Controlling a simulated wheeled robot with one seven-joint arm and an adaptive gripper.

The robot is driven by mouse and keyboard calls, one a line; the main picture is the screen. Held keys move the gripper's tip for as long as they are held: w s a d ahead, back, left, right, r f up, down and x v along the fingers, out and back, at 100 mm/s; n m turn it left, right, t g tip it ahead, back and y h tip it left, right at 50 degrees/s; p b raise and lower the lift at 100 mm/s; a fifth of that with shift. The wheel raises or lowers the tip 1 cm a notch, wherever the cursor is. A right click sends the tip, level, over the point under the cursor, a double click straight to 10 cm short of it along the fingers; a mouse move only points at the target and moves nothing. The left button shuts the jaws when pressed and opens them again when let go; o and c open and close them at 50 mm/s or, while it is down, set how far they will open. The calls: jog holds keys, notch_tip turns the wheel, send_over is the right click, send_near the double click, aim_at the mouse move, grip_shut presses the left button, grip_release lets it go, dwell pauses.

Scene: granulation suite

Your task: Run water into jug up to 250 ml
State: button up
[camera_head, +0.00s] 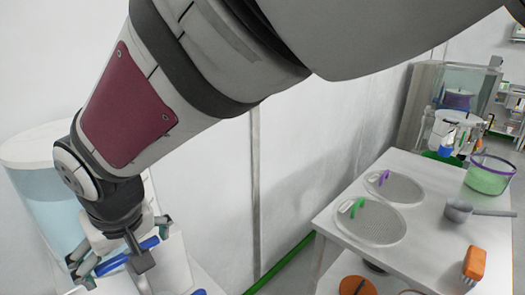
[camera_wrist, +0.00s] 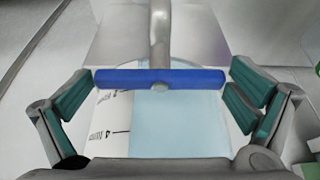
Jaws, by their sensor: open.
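My gripper (camera_head: 118,256) is at lower left in the head view, beside a large pale tank (camera_head: 50,205) with light blue contents. In the wrist view my gripper (camera_wrist: 162,92) is open. Its green-padded fingers stand on either side of a blue bar handle (camera_wrist: 190,77), near its two ends; I cannot tell whether they touch it. The blue handle also shows in the head view (camera_head: 113,262). A grey metal stem (camera_wrist: 159,30) meets the handle's middle. Behind it is a light blue, marked vessel surface (camera_wrist: 178,130). I cannot make out the jug or its water level for certain.
A white table (camera_head: 335,222) at right holds two round mesh discs (camera_head: 380,222) (camera_head: 395,187), a grey scoop (camera_head: 458,211), an orange object (camera_head: 474,264) and a purple-rimmed green container (camera_head: 488,178). A green floor strip (camera_head: 285,262) runs along the wall.

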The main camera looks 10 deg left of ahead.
jog(key=c, duration=0.9)
jog(key=shift+o, duration=0.2)
jog(key=shift+n, duration=0.3)
jog(key=shift+w+f+n+g+y+b, duration=0.15)
jog(key=shift+n+g+y+b, duration=0.3)
jog(key=shift+n+b, duration=0.55)
jog(key=shift+n+g+b, duration=0.45)
jog(key=shift+n+g, duration=0.3)
jog(key=shift+n, duration=1.15)
jog(key=o, duration=0.9)
jog(key=shift+c, duration=0.2)
